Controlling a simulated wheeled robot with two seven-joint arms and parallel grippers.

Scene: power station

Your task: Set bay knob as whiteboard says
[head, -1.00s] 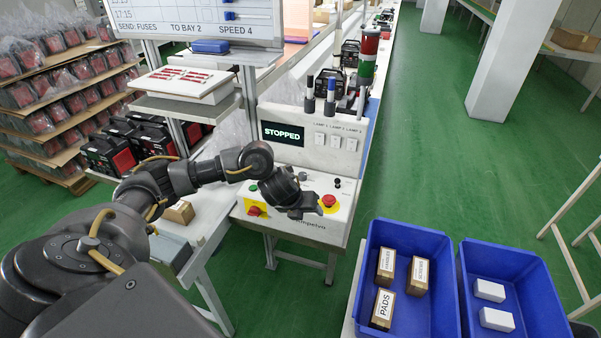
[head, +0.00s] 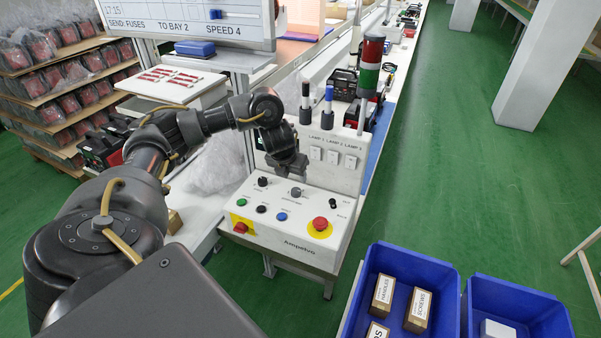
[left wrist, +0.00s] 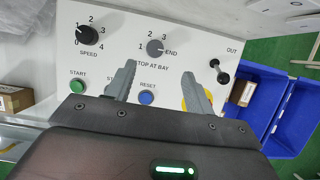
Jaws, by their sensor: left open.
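The whiteboard (head: 180,24) at the upper left of the head view reads "SEND: FUSES TO BAY 2 SPEED 4". The bay knob (head: 297,192) is a grey dial on the white control panel (head: 270,222). In the left wrist view the bay knob (left wrist: 155,46) is marked 1, 2, 3, END, with "STOP AT BAY" below; I cannot tell its setting surely. The black speed knob (left wrist: 87,35) is left of it. My left gripper (head: 293,172) is open and empty above the panel's back part; its fingers (left wrist: 165,75) point toward the bay knob, apart from it. My right gripper is out of view.
Green start (left wrist: 77,86) and blue reset (left wrist: 147,98) buttons lie near the fingers. A red emergency button (head: 320,223) and the black OUT switch (left wrist: 221,71) are to the right. Marker-like posts (head: 327,107) stand behind. Blue bins (head: 445,290) stand at the lower right.

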